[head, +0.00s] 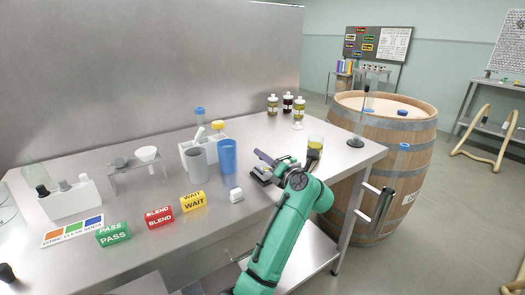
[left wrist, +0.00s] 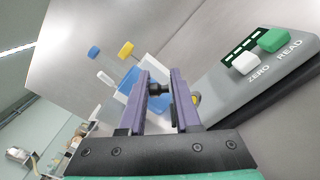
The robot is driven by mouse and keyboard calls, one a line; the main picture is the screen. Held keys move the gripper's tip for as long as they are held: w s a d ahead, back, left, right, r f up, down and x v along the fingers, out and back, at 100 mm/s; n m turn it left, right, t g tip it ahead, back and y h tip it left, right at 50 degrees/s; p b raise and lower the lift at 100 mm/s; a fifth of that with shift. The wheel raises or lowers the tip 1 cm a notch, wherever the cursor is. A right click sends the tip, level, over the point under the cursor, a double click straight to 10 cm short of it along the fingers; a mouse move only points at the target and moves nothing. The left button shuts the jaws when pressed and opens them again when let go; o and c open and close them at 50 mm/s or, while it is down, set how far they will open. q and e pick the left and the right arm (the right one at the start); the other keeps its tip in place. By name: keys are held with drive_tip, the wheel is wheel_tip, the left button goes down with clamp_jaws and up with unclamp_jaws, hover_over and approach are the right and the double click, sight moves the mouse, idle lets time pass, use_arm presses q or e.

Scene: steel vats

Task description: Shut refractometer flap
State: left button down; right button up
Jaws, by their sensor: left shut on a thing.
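The refractometer (left wrist: 222,92) is a grey box at the right of the left wrist view, with a dark display, a white ZERO button (left wrist: 246,64) and a green READ button (left wrist: 272,41). A bit of yellow shows by the right finger. In the head view my left gripper (head: 268,164) is low over the steel table's right part and covers most of the refractometer.
A blue cup (head: 227,157), a grey cup (head: 195,165) and a white holder stand left of the gripper. WAIT (head: 193,202), BLEND and PASS blocks line the front edge. Bottles (head: 272,105) stand behind; a barrel (head: 385,150) is at right.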

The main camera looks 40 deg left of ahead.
use_arm(q)
drive_tip(key=shift+w+f+m, duration=0.1)
drive_tip(key=shift+f+m, duration=0.05)
drive_tip(key=shift+m, duration=0.25)
